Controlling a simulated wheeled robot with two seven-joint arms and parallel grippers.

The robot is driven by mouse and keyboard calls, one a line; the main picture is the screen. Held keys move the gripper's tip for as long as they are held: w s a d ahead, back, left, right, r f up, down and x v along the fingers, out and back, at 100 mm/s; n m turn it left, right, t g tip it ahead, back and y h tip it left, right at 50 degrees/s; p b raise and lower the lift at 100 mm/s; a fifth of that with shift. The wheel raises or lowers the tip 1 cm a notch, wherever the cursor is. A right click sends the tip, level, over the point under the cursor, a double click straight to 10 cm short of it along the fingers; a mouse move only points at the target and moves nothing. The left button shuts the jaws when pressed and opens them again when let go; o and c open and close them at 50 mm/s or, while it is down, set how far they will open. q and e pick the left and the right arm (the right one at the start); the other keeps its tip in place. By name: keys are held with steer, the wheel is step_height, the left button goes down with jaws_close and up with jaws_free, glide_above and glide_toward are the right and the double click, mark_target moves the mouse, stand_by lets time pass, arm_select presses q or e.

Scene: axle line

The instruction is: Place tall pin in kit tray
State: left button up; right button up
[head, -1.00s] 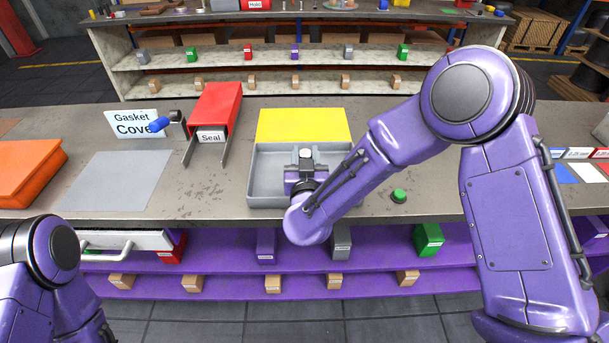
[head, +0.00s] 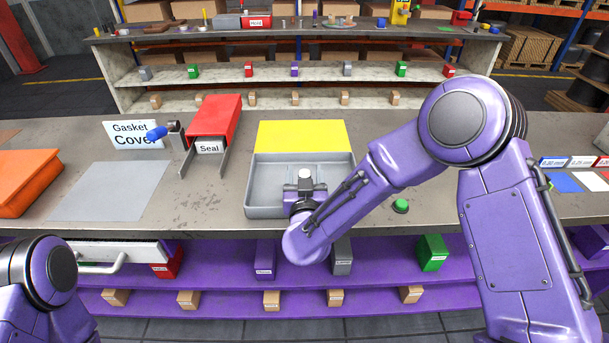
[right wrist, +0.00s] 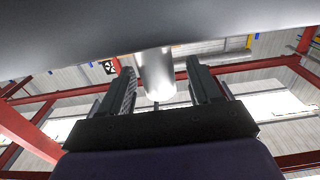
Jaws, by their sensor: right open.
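The grey kit tray (head: 265,199) sits on the workbench, with dividers inside it. My right gripper (head: 304,183) is over the front middle part of the tray. A pale metal top, seemingly of the tall pin (head: 304,173), shows at its fingers. In the right wrist view the smooth metal pin (right wrist: 157,76) with a rounded end lies between the two dark fingers of the right gripper (right wrist: 163,88), with a gap on both sides. The gripper is open. The pin's other end is hidden at a grey surface. My left gripper is out of view.
A yellow panel (head: 305,135) lies behind the tray. A red Seal box (head: 214,117) and a grey mat (head: 110,190) are to the left. An orange bin (head: 25,180) stands far left.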

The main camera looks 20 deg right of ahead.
steer(key=b+v, duration=0.3)
steer(key=v, duration=0.8)
steer(key=s+d+f+g+y, duration=0.1)
steer(key=s+d+f+g, duration=0.2)
steer(key=f, duration=0.7)
steer(key=s+d+f+g+y, duration=0.1)
steer(key=s+d+f+g, duration=0.25)
steer(key=f, duration=0.55)
steer(key=s+d+f+m+g, duration=0.1)
steer(key=s+d+f+g, duration=0.3)
steer(key=s+f, duration=0.3)
steer(key=s+d+f+m+g, duration=0.2)
steer(key=s+d+f, duration=0.3)
steer(key=s, duration=0.8)
step_height(320, 180, down, 2)
steer(key=shift+d+f+m+g, duration=0.2)
steer(key=shift+d+m+g, duration=0.15)
steer(key=shift+g, duration=0.5)
steer(key=shift+w, duration=0.1)
